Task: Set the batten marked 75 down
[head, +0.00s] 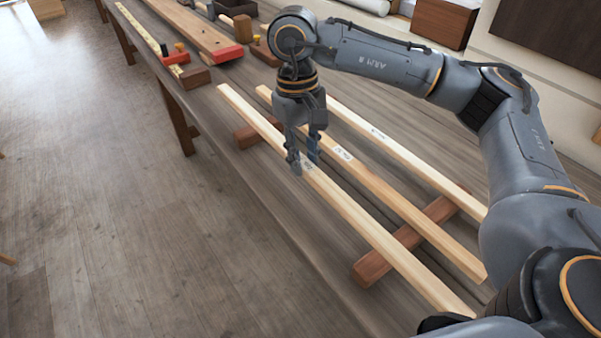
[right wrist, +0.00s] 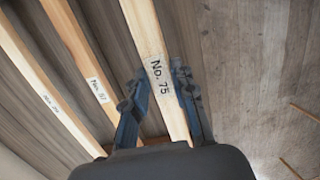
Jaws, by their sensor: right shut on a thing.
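The pale batten marked No. 75 (head: 372,228) is the one nearest the bench's front edge. The batten lies over two reddish wooden bearers, the far one (head: 246,138) and the near one (head: 368,268). I cannot tell whether it touches them or hangs just above. My left gripper is out of view.
A middle batten (head: 405,212) and a back batten (head: 425,170) lie beside it, roughly parallel, with small labels. The workbench (head: 270,208) has a bare strip in front.

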